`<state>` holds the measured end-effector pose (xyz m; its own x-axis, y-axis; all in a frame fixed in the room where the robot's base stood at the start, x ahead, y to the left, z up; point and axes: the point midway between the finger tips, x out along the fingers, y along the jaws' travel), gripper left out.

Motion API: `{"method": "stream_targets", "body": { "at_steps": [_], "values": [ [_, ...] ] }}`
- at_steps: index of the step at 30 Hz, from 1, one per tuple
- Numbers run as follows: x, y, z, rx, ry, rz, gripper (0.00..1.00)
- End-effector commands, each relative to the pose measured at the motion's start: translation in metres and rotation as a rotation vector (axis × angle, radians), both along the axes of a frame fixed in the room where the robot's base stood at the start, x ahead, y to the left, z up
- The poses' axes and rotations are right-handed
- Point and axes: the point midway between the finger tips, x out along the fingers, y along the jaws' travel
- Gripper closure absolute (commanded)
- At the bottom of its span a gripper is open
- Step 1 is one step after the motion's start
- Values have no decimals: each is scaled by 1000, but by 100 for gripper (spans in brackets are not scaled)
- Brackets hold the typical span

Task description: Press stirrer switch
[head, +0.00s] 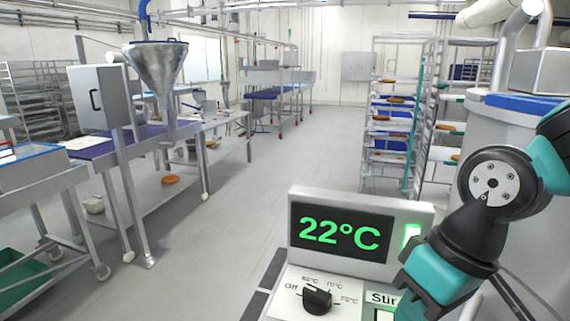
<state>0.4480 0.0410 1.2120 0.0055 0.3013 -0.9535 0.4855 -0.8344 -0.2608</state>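A control panel (345,282) stands at the bottom centre-right in the head view. A white label beginning "Stir" (380,297) is on it, its right end hidden behind my gripper. Just below the label, a green-edged part, likely the stirrer switch (384,315), shows only in part, cut by the picture edge and covered by my gripper. My gripper (412,306), teal and black, hangs over the panel's right side. Its fingertips do not show clearly, so I cannot tell its opening or whether it touches the switch.
A display (340,232) on the panel reads 22°C, with a lit green lamp (411,236) beside it. A black knob (317,299) has Off and temperature marks around it. A steel vessel (490,130) stands at right. A hopper (157,75) and tables are at left. The middle floor is clear.

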Motion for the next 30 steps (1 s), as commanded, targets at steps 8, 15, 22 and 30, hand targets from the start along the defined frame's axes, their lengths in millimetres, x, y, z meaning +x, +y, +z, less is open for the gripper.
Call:
{"method": "stream_targets", "body": {
  "at_steps": [8,15,22,30],
  "values": [
    [-49,4,4,57,-31,107,100],
    [-49,4,6,58,-31,108,100],
    [-47,4,5,55,-33,113,100],
    [24,-12,-2,-88,-100,326,100]
  ]
}}
